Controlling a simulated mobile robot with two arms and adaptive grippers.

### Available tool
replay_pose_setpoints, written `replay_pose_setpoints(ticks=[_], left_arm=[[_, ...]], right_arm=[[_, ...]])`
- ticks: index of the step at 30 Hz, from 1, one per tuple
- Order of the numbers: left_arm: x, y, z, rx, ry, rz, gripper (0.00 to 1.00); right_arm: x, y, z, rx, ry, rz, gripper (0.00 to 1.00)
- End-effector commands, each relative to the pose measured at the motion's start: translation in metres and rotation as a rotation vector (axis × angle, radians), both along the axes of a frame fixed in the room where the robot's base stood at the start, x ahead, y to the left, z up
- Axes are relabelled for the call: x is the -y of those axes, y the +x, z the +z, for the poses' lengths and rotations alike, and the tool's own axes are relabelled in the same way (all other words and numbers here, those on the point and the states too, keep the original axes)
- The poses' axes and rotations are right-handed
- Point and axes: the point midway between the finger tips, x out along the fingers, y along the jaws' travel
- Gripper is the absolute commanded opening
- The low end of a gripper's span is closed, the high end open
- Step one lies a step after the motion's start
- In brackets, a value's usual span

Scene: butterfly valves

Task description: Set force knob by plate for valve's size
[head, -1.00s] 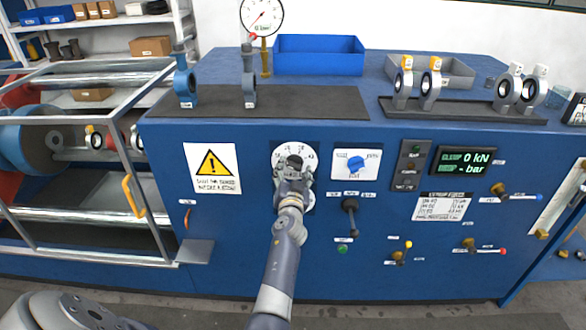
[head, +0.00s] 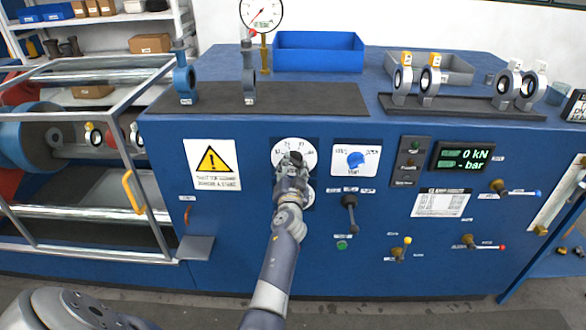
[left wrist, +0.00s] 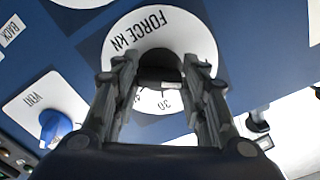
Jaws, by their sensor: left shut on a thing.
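The force knob sits on a white round dial (head: 281,148) on the blue panel. In the left wrist view the dial (left wrist: 190,28) reads "FORCE KN", and the dark knob (left wrist: 160,62) lies between my fingers. My left gripper (head: 292,160) is shut on the knob and hides most of it in the head view. It also shows in the left wrist view (left wrist: 160,85). The printed plate (head: 440,203) is on the panel at the right, its text too small to read. My right gripper is not in view.
A blue selector knob (head: 356,160) is right of the dial, with a black lever (head: 349,205) below. A barred guard (head: 130,180) stands at the left. More valves (head: 428,82) stand on the bench top.

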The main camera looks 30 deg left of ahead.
Motion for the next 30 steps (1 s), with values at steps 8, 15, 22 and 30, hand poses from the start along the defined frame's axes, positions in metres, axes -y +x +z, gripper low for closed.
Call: replay_pose_setpoints(ticks=[8, 15, 22, 30], left_arm=[[-0.0016, -0.0005, 0.0008, -0.131, 0.216, 0.000, 0.16], [-0.0025, -0.0010, 0.0018, -0.252, 0.412, 0.001, 0.16], [-0.0029, -0.0011, 0.0038, -0.365, 0.598, 0.002, 0.16], [-0.0033, -0.0012, 0.0059, -0.500, 0.818, 0.002, 0.16]], right_arm=[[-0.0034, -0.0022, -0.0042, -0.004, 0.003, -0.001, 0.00], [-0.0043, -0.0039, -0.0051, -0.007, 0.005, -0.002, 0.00], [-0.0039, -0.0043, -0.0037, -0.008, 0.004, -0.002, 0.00], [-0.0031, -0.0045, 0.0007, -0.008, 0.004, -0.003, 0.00]])
